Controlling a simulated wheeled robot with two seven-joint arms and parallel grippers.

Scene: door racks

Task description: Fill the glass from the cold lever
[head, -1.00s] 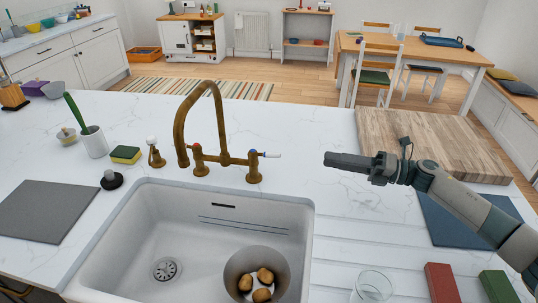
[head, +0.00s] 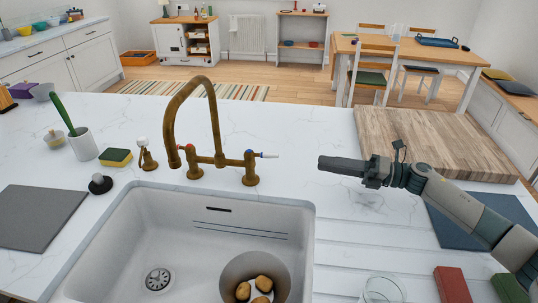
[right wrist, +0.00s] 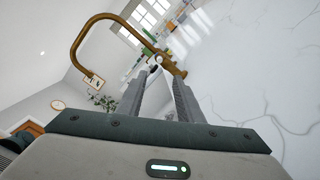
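The brass tap (head: 213,100) arches over the sink. Its cold lever (head: 262,155) has a blue ring and a white tip, pointing right; the other lever (head: 188,148) has a red ring. The clear glass (head: 383,290) stands at the bottom edge, right of the sink, partly cut off. My right gripper (head: 322,164) is right of the cold lever, pointing left at it with a gap between. In the right wrist view its fingers (right wrist: 157,82) are apart and empty, with the tap (right wrist: 76,48) beyond them. My left gripper is out of view.
The white sink (head: 130,230) holds a grey bowl (head: 232,268) with several potatoes. A wooden board (head: 430,140) and a blue mat (head: 455,235) lie right. Red (head: 452,284) and green (head: 510,289) blocks lie near the front. A soap pump (head: 146,155) stands left of the tap.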

